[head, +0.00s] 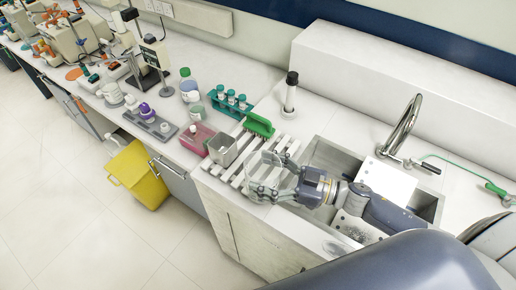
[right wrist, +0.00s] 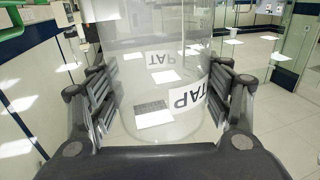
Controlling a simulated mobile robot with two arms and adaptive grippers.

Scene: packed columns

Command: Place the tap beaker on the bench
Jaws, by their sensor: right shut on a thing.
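My right gripper (head: 268,178) is shut around the tap beaker (head: 263,163), a clear cylinder, beside the sink and over the white slatted rack. In the right wrist view the beaker (right wrist: 160,110) fills the space between the finger pads, and the letters TAP read upside down on its label. The beaker looks empty. Whether its base touches anything is hard to tell. The white bench (head: 262,76) runs from the sink toward the upper left. My left gripper is not in view.
The steel sink (head: 325,153) with its tap (head: 402,125) lies right of the gripper. A slatted rack (head: 232,177), grey container (head: 222,150), green brush (head: 259,124), pink box (head: 197,137) and teal-capped bottle rack (head: 231,103) stand close by. A yellow bin (head: 138,172) is below the bench.

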